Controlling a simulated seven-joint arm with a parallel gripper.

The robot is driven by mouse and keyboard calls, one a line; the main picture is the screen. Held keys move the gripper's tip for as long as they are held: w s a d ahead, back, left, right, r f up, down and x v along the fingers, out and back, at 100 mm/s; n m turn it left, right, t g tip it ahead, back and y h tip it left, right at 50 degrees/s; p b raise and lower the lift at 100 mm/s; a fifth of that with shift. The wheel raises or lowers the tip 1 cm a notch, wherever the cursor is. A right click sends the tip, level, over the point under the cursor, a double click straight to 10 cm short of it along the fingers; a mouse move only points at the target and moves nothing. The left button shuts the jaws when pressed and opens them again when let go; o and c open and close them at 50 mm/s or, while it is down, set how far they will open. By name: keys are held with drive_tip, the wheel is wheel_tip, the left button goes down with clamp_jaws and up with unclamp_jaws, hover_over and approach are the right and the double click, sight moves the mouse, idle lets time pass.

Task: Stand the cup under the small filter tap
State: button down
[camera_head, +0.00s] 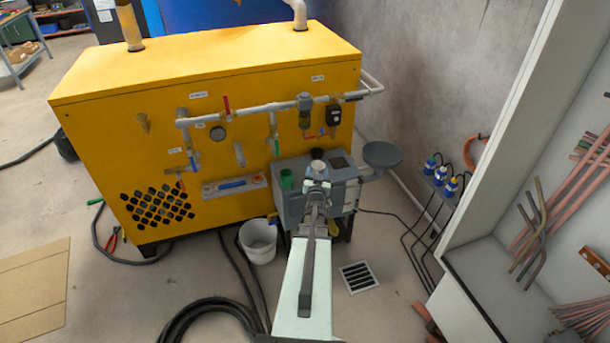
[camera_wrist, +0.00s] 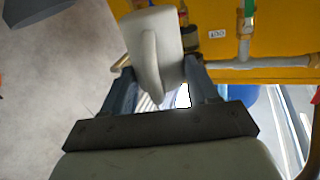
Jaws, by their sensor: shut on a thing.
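A pale grey-white cup (camera_head: 319,168) is in my gripper (camera_head: 318,187), above the grey box-shaped unit in front of the yellow machine. In the wrist view the cup (camera_wrist: 138,42) shows its handle toward the camera, and my gripper (camera_wrist: 160,84) is shut on it with one finger at each side. The grey filter (camera_head: 305,110) hangs from the white pipe above and behind the cup. A small red-handled tap (camera_head: 310,136) shows just below the filter. The cup is apart from it, lower and nearer the camera. The cup's base is hidden.
A grey dish (camera_head: 382,154) juts out right. A white bucket (camera_head: 259,241) stands on the floor. A gauge (camera_head: 217,133) and pipes line the yellow panel.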

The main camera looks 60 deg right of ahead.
drive_tip(key=s+d+f, duration=0.3)
drive_tip(key=s+f, duration=0.6)
drive_tip(key=s, duration=0.3)
drive_tip(key=w+a+r+n+t+y, duration=0.35)
drive_tip(key=w+n+t, duration=0.2)
drive_tip(key=w, duration=0.35)
drive_tip(key=x, duration=2.1)
drive_tip(key=shift+s+a+f, duration=0.1)
drive_tip(key=shift+a+f, duration=0.05)
drive_tip(key=shift+f, duration=1.55)
drive_tip(key=shift+s+a+f, duration=0.1)
drive_tip(key=shift+a+f, duration=0.1)
drive_tip(key=shift+f, duration=1.5)
drive_tip(key=shift+w+f, duration=0.1)
drive_tip(key=shift+f, duration=0.05)
drive_tip(key=shift+c, duration=1.5)
unclamp_jaws()
